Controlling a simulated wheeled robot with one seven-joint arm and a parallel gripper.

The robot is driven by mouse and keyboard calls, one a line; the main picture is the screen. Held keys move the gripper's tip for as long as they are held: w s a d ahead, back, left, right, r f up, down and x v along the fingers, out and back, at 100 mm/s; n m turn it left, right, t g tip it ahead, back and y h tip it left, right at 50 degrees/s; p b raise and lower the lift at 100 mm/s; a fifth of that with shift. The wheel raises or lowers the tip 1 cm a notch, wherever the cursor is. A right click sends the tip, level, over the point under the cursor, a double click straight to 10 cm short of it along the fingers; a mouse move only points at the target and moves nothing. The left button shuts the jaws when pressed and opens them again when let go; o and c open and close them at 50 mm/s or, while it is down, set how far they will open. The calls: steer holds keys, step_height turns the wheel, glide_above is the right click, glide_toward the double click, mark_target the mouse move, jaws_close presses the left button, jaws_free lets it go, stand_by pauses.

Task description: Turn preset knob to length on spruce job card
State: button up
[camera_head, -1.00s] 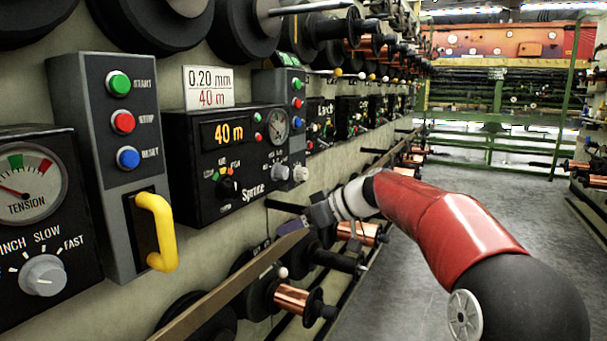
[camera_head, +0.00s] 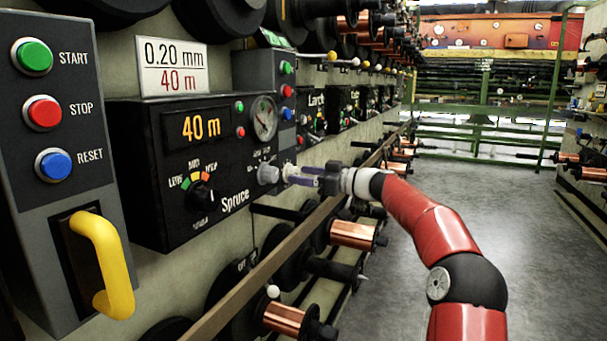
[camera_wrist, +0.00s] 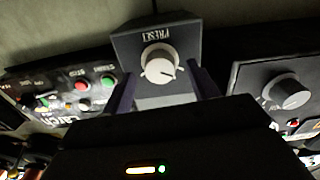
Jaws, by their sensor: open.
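The Spruce box (camera_head: 160,165) is black, with a lit display (camera_head: 199,127) reading 40 m. The white job card (camera_head: 172,66) above it reads 0.20 mm and, in red, 40 m. The preset knob (camera_wrist: 160,64) is pale grey, on a small dark housing marked PRESET, upside down in the wrist view. In the head view the knob (camera_head: 290,170) is small and partly hidden by my fingers. My gripper (camera_head: 305,174) is open and points at the knob. In the wrist view its fingers (camera_wrist: 165,88) flank the housing; I cannot tell whether they touch the knob.
Another grey knob (camera_head: 268,174) sits close by on the Spruce box. The Larch box (camera_head: 312,115) lies beyond. A brown rail (camera_head: 262,275) and copper spools (camera_head: 352,234) run below my arm. A yellow handle (camera_head: 105,262) juts out at left. The aisle floor at right is clear.

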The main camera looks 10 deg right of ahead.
steer(key=shift+w+a, duration=0.15)
steer(key=shift+a, duration=0.1)
steer(key=c, duration=1)
